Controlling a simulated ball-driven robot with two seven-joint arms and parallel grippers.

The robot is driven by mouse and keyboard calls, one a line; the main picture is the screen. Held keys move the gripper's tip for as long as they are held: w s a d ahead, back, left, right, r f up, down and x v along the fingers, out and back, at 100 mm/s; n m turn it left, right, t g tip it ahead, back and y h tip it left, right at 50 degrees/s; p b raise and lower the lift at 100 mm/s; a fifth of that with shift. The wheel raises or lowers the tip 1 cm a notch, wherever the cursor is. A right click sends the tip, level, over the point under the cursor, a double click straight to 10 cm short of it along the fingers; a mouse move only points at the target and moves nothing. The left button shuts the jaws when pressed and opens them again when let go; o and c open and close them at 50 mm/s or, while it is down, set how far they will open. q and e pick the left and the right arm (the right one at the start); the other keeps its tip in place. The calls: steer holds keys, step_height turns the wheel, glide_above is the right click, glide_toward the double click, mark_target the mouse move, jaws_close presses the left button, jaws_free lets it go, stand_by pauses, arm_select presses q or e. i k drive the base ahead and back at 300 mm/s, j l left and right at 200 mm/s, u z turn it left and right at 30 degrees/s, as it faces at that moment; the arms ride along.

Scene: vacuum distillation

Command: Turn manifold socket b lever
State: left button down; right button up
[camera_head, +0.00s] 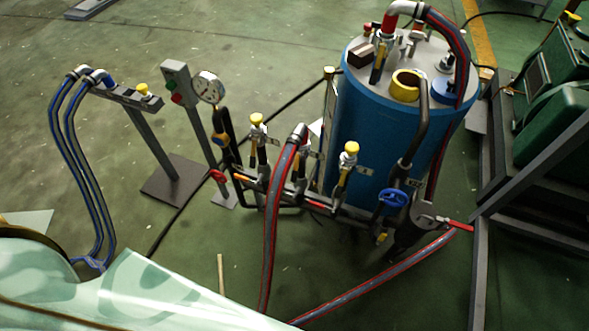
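The manifold (290,193) is a dark pipe assembly low in front of a blue tank (365,125). Yellow-capped sockets stand up from it, one at left (257,120) and one at right (351,148). A red lever (217,176) sits at its left end, with a small orange handle (240,178) beside it. The small labels are too small to read, so I cannot tell which lever belongs to socket b. Neither of my grippers is in view.
A red-striped hose (271,225) rises in front of the manifold; another (375,278) crosses the floor. A pressure gauge (209,87) and a switch post (186,98) stand left. A blue handwheel (392,198) is right. Green machinery (548,100) fills the right side. The left floor is mostly open.

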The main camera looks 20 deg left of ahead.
mark_target(294, 172)
steer(key=k+j+u, duration=0.55)
steer(key=k+j, duration=0.2)
